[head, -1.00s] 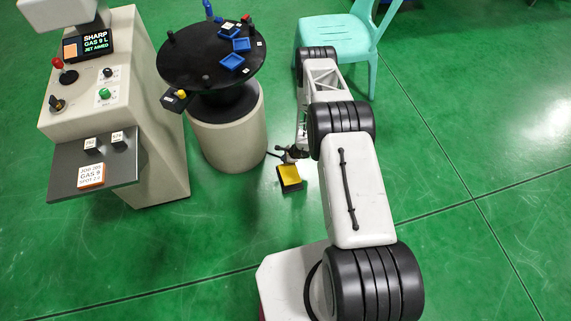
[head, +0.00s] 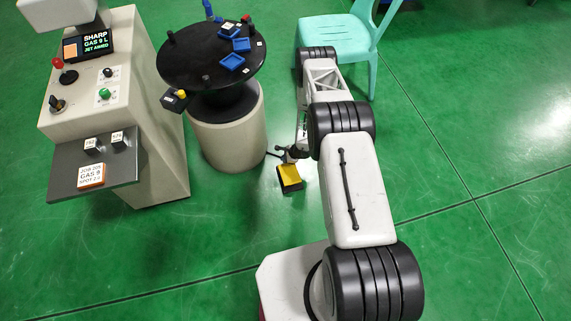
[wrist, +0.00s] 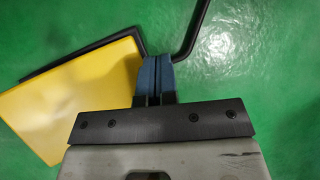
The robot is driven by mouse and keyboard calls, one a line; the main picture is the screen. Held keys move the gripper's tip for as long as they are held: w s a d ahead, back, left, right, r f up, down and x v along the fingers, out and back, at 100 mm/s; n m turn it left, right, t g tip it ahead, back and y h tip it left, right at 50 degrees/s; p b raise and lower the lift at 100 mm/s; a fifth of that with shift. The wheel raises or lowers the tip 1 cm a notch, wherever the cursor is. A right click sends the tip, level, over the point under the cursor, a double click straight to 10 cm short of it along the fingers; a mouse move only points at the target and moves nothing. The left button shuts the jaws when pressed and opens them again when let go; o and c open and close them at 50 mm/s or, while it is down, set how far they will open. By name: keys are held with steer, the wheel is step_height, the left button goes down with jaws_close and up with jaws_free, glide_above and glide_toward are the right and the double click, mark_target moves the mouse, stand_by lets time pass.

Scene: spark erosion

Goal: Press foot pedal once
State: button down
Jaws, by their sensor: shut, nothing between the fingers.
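The foot pedal (head: 290,176) has a yellow top plate on a dark base and sits on the green floor, right of the round table's pedestal. In the wrist view its yellow plate (wrist: 75,95) fills the left side, with a dark edge behind it. My gripper (head: 284,153) is just above the far edge of the pedal in the head view. In the wrist view its blue fingers (wrist: 155,75) are together and empty, beside the plate's right edge. I cannot tell whether they touch the pedal.
A black round table (head: 200,65) with blue trays stands behind the pedal on a pale pedestal (head: 230,135). A beige control console (head: 150,120) is at left. A turquoise chair (head: 345,35) stands at the back. A dark bent rod (wrist: 190,30) is near my fingertips. Floor at right is clear.

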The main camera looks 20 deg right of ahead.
mark_target(285, 165)
steer(key=shift+f, duration=0.2)
steer(key=shift+s+f, duration=0.15)
steer(key=shift+f, duration=0.05)
steer(key=shift+s+f, duration=0.15)
steer(key=shift+f, duration=0.25)
stand_by(1.0)
steer(key=shift+s+a+f, duration=0.1)
steer(key=shift+s+f, duration=0.9)
steer(key=shift+f, duration=0.15)
stand_by(1.3)
steer(key=shift+r, duration=0.15)
steer(key=shift+w+a+r, duration=0.1)
steer(key=shift+w+r, duration=0.05)
steer(key=shift+r, duration=0.95)
steer(key=shift+w+r, duration=0.35)
steer(key=shift+w, duration=0.15)
